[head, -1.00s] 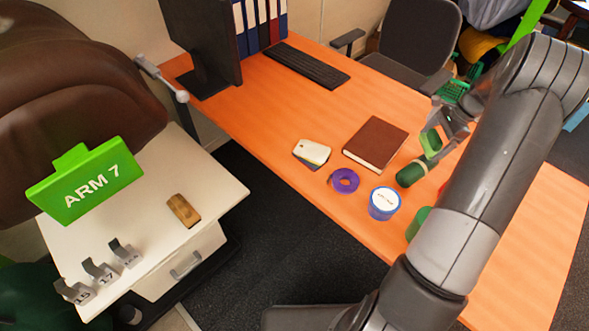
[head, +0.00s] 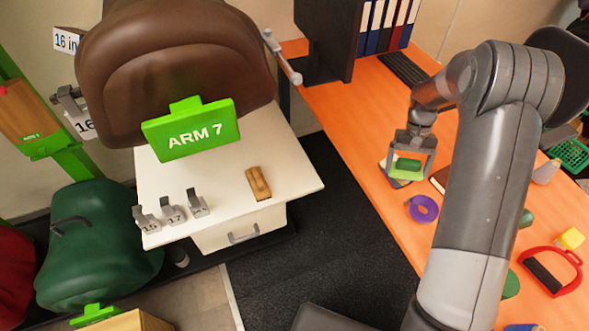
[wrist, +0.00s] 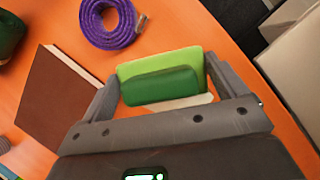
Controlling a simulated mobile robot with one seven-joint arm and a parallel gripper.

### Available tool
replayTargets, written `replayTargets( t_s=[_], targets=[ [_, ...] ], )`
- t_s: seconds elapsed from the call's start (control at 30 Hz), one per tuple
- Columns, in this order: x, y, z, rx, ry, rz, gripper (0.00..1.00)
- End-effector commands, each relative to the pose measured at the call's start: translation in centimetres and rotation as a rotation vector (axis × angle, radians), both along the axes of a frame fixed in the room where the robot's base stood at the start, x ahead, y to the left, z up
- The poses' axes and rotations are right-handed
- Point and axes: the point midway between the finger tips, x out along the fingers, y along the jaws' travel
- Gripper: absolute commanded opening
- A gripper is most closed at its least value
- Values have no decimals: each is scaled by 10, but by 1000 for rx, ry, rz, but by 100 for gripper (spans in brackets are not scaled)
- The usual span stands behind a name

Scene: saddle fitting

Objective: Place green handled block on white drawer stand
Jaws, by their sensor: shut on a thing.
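My gripper (head: 408,160) is shut on the green handled block (head: 404,168), a light green block with a darker green handle, and holds it above the orange desk. In the wrist view the block (wrist: 162,80) sits between the two fingers, with its dark green handle facing the camera. The white drawer stand (head: 295,176) is to the left of my gripper, across a dark floor gap. The front right of the top is bare.
A brown saddle (head: 180,60) rises behind the stand. The orange desk (head: 365,160) holds a purple rolled strap (head: 422,209), a brown book (wrist: 55,100) and a red-handled tool (head: 552,272).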

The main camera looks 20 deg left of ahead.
Motion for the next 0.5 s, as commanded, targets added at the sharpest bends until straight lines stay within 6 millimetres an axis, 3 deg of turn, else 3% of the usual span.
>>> replayTargets(
  t_s=[0.03, 0.27, 0.5],
  targets=[
    [-2, 15, -1, -2, 0, 43, 63],
    [-13, 68, -7, -1, 0, 216, 63],
    [-38, 122, -18, -1, 1, 405, 63]
  ],
)
